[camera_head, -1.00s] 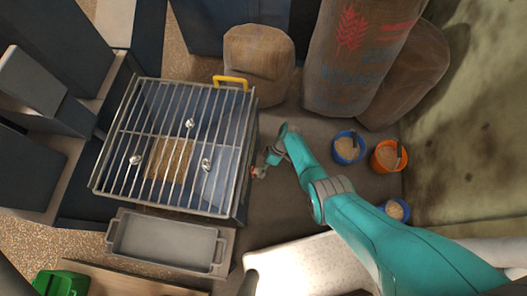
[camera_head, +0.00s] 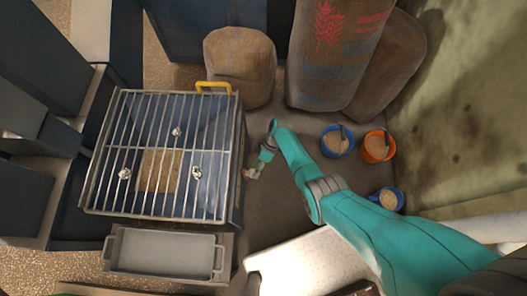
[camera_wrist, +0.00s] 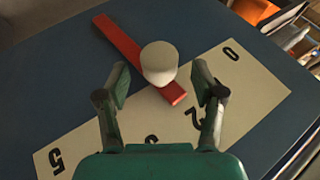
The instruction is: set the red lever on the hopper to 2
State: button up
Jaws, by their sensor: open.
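The red lever (camera_wrist: 122,42) is a flat bar with a white knob (camera_wrist: 160,60) near its lower end, in the wrist view. It lies over a pale scale plate (camera_wrist: 238,88) with numbers; 0, 2 and 5 are readable, and another is mostly hidden by my gripper. The lever's lower end points toward the 2. My gripper (camera_wrist: 160,80) is open, with one finger on each side of the knob and gaps visible. In the head view my gripper (camera_head: 252,172) is at the right side of the blue hopper (camera_head: 238,190); the lever is hardly discernible there.
A metal grate (camera_head: 150,112) with a yellow handle (camera_head: 214,87) covers the hopper. A grey tray (camera_head: 163,252) stands in front. Sacks (camera_head: 330,60) stand behind, and blue and orange buckets (camera_head: 378,147) to the right. Dark floor lies between hopper and buckets.

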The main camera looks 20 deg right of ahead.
jog(key=v, duration=0.9)
jog(key=shift+w+d+r, duration=0.2)
